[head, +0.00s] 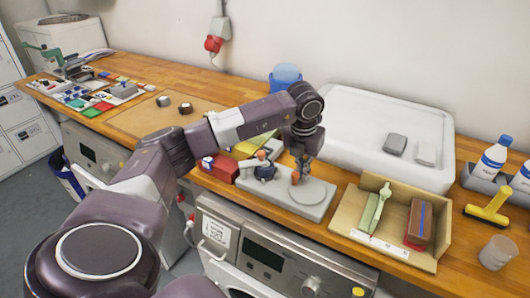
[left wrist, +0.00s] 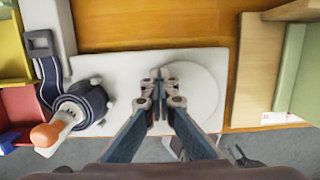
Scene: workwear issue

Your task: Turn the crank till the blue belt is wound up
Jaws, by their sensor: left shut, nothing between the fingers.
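The winder's pale grey base plate (head: 270,190) lies on the wooden bench, with a flat round disc (left wrist: 195,88) at its right end. The dark blue belt (left wrist: 84,104) is coiled on the spool at the plate's left. Its strap runs out to a buckle (left wrist: 39,44). The crank has an orange knob (left wrist: 45,135), at the lower left in the left wrist view. My left gripper (head: 299,180) points down over the disc, right of the spool and apart from it. Its fingers (left wrist: 161,88) are shut and empty.
A red box (head: 222,168) stands left of the plate. A wooden tray (head: 350,222) with a green item and a brown block stands right. A white basin (head: 352,115) lies behind. Bottles and a yellow tool (head: 488,210) are at far right.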

